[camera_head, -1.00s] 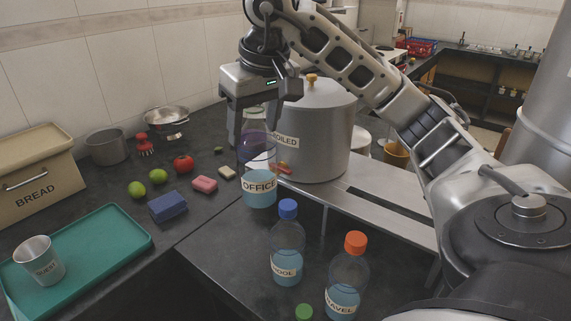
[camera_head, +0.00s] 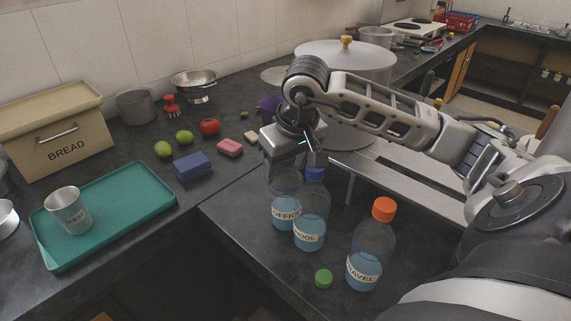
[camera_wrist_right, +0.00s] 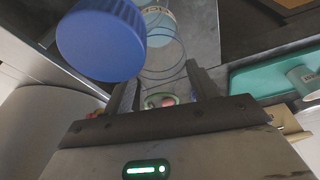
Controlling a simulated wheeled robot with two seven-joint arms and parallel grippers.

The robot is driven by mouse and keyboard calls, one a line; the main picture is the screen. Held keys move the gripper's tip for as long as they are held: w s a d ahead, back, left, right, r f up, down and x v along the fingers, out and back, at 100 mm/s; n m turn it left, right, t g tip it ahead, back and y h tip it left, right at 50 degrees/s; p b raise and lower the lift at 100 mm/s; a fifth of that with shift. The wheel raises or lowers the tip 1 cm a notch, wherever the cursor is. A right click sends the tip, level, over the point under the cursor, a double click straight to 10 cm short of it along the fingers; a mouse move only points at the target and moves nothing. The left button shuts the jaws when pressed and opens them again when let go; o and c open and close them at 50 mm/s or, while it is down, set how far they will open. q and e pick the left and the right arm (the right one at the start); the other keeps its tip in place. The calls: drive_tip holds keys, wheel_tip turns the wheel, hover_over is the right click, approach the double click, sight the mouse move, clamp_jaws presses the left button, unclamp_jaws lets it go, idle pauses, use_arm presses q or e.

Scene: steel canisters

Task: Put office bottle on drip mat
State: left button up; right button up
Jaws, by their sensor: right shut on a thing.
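The office bottle (camera_head: 285,212), clear with blue liquid and an OFFICE label, hangs upright below my right gripper (camera_head: 292,163), which is shut on its upper part. In the wrist view the clear bottle (camera_wrist_right: 165,50) lies between the fingers of my right gripper (camera_wrist_right: 165,88). I cannot tell whether its base touches the dark counter. A blue-capped bottle (camera_head: 310,232), its label ending in OOL, stands right beside it and partly overlaps it. Its blue cap (camera_wrist_right: 100,40) is large and close in the wrist view. I cannot pick out a drip mat for certain. My left gripper is not in view.
A teal tray (camera_head: 125,205) with a metal cup (camera_head: 68,210) is at left. A blue sponge (camera_head: 192,166) and fruit lie behind. The large steel canister (camera_head: 355,75) stands behind my arm.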

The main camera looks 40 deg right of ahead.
drive_tip(key=shift+f, duration=0.15)
drive_tip(key=o, duration=1.4)
